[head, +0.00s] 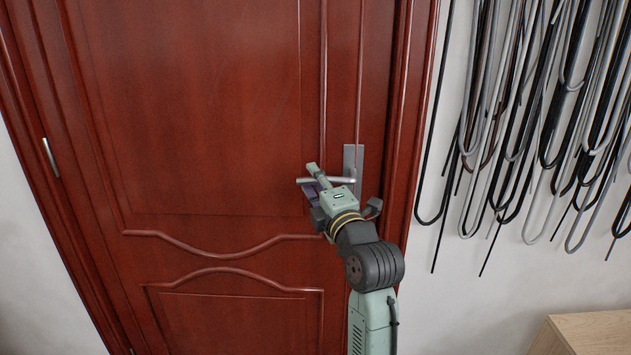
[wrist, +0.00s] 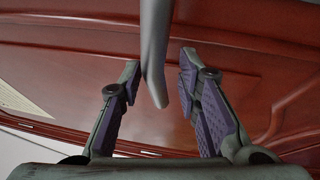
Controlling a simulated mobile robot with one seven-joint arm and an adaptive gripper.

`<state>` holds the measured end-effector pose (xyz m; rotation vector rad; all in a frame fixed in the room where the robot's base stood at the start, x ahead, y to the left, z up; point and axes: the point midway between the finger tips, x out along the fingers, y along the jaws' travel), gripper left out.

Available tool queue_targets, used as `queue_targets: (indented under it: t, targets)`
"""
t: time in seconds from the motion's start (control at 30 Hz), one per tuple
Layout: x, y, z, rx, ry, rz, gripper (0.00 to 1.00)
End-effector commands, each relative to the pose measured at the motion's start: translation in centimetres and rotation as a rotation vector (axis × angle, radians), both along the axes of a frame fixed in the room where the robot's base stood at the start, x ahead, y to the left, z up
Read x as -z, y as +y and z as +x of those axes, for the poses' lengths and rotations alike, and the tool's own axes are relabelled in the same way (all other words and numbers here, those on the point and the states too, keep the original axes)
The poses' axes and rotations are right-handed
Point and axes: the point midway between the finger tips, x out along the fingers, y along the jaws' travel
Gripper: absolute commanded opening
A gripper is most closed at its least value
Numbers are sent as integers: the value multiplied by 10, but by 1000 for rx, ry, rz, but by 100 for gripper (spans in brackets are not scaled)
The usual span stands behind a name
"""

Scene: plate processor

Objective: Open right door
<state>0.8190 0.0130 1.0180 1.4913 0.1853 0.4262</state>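The red-brown panelled door (head: 200,100) fills most of the head view and looks shut in its frame. Its silver lever handle (head: 342,180) sticks out to the left from an upright metal plate (head: 353,156) near the door's right edge. My gripper (head: 312,181) is at the lever's free end. In the wrist view my gripper (wrist: 160,68) is open, with one purple-padded finger on each side of the lever (wrist: 155,45). The lever's tip lies between the fingers, with gaps visible on both sides. My gripper hides part of the lever in the head view.
A silver hinge (head: 49,158) shows at the door's left side. Dark and grey cables (head: 500,130) hang on the white wall to the right. A light wooden cabinet (head: 590,330) stands at the lower right.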

Motion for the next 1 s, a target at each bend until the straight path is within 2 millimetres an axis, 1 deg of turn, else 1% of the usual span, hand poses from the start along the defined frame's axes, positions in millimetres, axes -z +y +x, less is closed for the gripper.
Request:
queue_targets:
  t: [0.07,0.4,1.0]
  targets:
    - [0,0,0,0,0,0,23]
    - [0,0,0,0,0,0,1]
    - [0,0,0,0,0,1,0]
